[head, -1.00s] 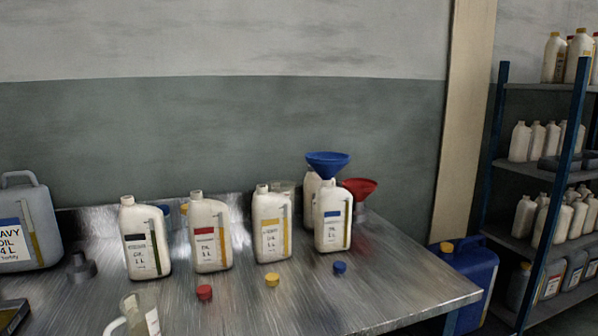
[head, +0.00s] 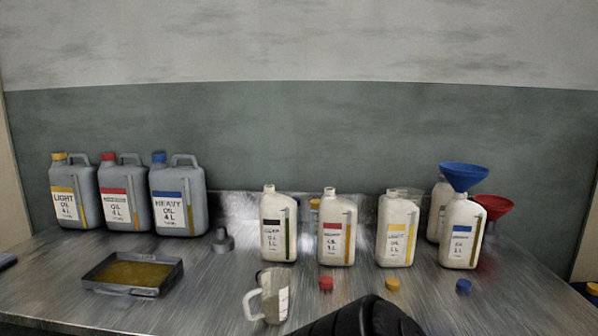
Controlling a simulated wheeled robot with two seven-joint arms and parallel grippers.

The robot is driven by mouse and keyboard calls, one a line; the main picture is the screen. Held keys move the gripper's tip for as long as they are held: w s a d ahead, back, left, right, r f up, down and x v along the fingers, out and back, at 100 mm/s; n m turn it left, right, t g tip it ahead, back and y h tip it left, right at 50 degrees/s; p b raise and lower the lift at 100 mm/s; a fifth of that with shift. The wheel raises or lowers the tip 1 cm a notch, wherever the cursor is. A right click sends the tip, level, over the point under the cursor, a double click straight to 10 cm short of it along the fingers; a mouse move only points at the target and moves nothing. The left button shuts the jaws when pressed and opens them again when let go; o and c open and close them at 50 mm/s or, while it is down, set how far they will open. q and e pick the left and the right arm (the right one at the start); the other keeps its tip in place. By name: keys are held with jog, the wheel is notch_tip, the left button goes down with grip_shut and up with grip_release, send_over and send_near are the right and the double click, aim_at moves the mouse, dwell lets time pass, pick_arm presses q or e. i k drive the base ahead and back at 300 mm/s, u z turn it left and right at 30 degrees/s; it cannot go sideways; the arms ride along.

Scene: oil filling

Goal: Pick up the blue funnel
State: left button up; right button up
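The blue funnel (head: 464,175) sits upright in the neck of the white bottle with a blue label (head: 458,232), at the right of the metal table. Nothing holds the funnel. A dark, ribbed part of my own arm shows at the bottom centre, well below and left of the funnel. No fingertips of either gripper can be made out.
A red funnel (head: 494,206) is just behind and right of the blue one. White bottles (head: 337,230) stand to the left, with loose caps (head: 392,284) in front. A clear jug (head: 268,298), an oil tray (head: 133,290) and grey canisters (head: 180,200) are farther left.

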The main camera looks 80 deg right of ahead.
aim_at(462, 177)
jog(key=u, duration=0.05)
jog(key=k, duration=2.05)
jog(key=z, duration=1.2)
